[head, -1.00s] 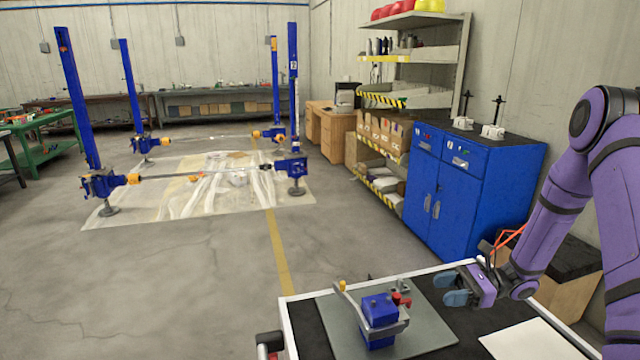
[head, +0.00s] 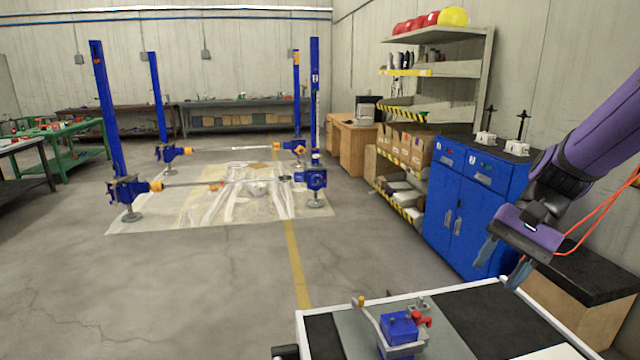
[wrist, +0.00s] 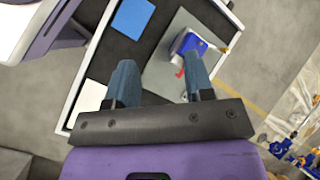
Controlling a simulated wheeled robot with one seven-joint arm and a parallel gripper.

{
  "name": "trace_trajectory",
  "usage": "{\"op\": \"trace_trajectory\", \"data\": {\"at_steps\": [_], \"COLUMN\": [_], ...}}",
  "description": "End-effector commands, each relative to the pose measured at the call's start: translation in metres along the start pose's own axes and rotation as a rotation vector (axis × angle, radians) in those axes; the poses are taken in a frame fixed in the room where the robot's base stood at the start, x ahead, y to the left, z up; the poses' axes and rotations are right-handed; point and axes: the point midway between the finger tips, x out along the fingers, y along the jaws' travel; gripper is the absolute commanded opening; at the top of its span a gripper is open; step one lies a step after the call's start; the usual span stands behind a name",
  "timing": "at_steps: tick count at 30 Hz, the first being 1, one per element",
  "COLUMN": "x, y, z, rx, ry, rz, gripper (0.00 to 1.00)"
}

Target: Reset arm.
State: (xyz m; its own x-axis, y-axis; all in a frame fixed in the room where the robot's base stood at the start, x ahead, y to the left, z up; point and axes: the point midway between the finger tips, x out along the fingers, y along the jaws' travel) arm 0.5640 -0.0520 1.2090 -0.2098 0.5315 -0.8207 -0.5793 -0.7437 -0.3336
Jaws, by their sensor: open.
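My gripper (head: 502,263) is open and empty at the right of the head view, in the air by the far right edge of the cart. Its two fingers are spread apart. The wrist view also shows my gripper (wrist: 160,85) with nothing between its fingers. A blue block-like device (head: 400,330) with a red part and a grey curved arm sits on a grey plate (head: 360,323) on the cart. It also shows in the wrist view beyond the right finger, apart from it.
The cart's black top (head: 480,320) has a white rim. A blue cabinet (head: 455,215) and a shelf rack (head: 440,85) stand at the right wall. Several blue screw-jack columns (head: 105,110) stand around a plastic-covered floor patch (head: 235,195). Open floor lies at the left.

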Motion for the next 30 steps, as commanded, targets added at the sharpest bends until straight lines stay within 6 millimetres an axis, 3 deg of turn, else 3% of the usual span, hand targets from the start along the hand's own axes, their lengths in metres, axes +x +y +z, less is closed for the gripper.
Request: {"op": "trace_trajectory", "data": {"at_steps": [6, 18, 24, 30], "x": [-0.019, -0.05, -0.062, -0.068], "y": [0.007, 0.031, 0.045, 0.053], "z": [0.043, 0.108, 0.134, 0.147], "rx": [-0.168, -0.461, -0.585, -0.653], "ry": [0.189, 0.544, 0.709, 0.802], "rz": [0.102, 0.259, 0.316, 0.346], "gripper": [0.48, 0.48, 0.48, 0.48]}}
